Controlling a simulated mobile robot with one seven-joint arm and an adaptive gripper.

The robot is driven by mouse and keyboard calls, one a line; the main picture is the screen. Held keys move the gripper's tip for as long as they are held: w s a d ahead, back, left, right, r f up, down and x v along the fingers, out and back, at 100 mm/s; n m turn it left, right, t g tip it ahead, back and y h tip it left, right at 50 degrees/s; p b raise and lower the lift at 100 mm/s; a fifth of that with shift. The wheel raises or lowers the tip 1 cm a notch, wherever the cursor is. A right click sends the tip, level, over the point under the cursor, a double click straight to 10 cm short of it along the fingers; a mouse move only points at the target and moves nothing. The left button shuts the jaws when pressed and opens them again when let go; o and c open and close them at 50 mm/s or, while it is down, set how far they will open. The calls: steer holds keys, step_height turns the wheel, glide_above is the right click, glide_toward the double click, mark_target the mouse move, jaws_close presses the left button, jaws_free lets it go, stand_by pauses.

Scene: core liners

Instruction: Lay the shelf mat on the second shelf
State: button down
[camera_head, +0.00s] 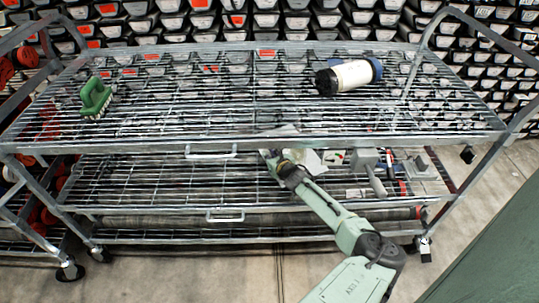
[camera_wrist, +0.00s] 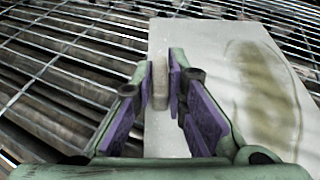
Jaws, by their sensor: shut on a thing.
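The shelf mat (camera_wrist: 215,45) is a pale grey-white flat sheet with a brownish-green stain, seen in the wrist view. A small beige upright grip block (camera_wrist: 160,85) stands near its left edge. My gripper (camera_wrist: 164,75) has its purple-padded fingers shut on this block. In the head view my gripper (camera_head: 272,156) reaches in below the top shelf's front edge, at the second shelf (camera_head: 130,178), a wire grid. Pale patches beside it there are partly hidden by the top shelf's wires. I cannot tell whether the mat touches the wires.
On the top shelf (camera_head: 220,110) lie a green brush (camera_head: 95,97) and a white cylinder with a black end (camera_head: 345,76). Grey tools, including a mallet-like one (camera_head: 368,165), crowd the second shelf's right side. Its left side looks clear. Metal posts frame the cart.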

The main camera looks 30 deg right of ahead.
steer(key=c, duration=1.6)
jaws_free()
steer(key=shift+s+r, duration=0.1)
steer(key=v, duration=1.2)
steer(key=shift+b, duration=0.35)
